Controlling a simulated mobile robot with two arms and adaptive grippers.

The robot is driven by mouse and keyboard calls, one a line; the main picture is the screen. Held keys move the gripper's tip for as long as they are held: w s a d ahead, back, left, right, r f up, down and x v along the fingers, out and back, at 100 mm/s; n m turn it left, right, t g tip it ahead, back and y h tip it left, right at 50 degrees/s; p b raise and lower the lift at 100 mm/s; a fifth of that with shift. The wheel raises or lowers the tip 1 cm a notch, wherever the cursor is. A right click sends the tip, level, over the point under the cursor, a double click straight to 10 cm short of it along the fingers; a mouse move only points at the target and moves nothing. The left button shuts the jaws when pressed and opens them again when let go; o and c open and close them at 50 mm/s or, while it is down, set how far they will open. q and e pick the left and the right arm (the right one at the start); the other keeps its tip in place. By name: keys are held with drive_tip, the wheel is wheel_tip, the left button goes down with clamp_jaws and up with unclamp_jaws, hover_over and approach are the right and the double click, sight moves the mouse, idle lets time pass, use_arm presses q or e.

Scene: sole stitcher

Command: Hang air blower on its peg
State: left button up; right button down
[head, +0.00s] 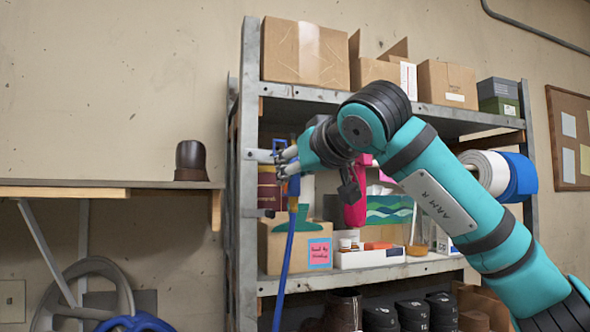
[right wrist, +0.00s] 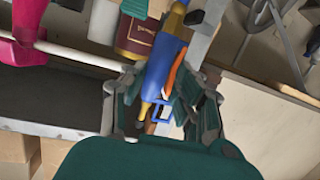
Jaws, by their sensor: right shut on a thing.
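The air blower is blue with a yellow nozzle and an orange lever; its body (right wrist: 166,68) shows in the right wrist view between my right gripper's fingers (right wrist: 165,100). A blue square loop (right wrist: 161,113) shows at its end. In the head view, my right gripper (head: 287,162) is shut on the blower (head: 294,187), beside the shelf's front left post, with the blue loop (head: 279,147) above the fingers. A short grey bar (head: 258,155) at the post, likely the peg, reaches toward the loop; I cannot tell whether they touch. My left gripper is out of view.
A blue hose (head: 286,262) hangs down from the blower. The metal rack (head: 249,120) holds cardboard boxes (head: 304,52), a pink item (head: 355,208) and a white tray (head: 369,259). A wall shelf (head: 110,184) with a brown object (head: 191,160) stands left; bare wall lies above it.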

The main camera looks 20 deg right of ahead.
drive_tip(key=shift+w+p, duration=1.25)
drive_tip(key=shift+w, duration=0.15)
idle(0.6)
drive_tip(key=shift+w+f, duration=0.2)
drive_tip(key=shift+f, duration=0.25)
idle(0.5)
idle(0.4)
drive_tip(key=c, duration=0.6)
unclamp_jaws()
drive_tip(key=shift+c, duration=0.2)
drive_tip(key=shift+s+f+b, duration=0.1)
drive_tip(key=shift+s+b, duration=0.5)
drive_tip(key=shift+s, duration=0.6)
drive_tip(key=shift+s+b, duration=0.85)
drive_tip(key=shift+s, duration=1.85)
drive_tip(key=shift+f+v, duration=0.25)
drive_tip(key=shift+v, duration=0.9)
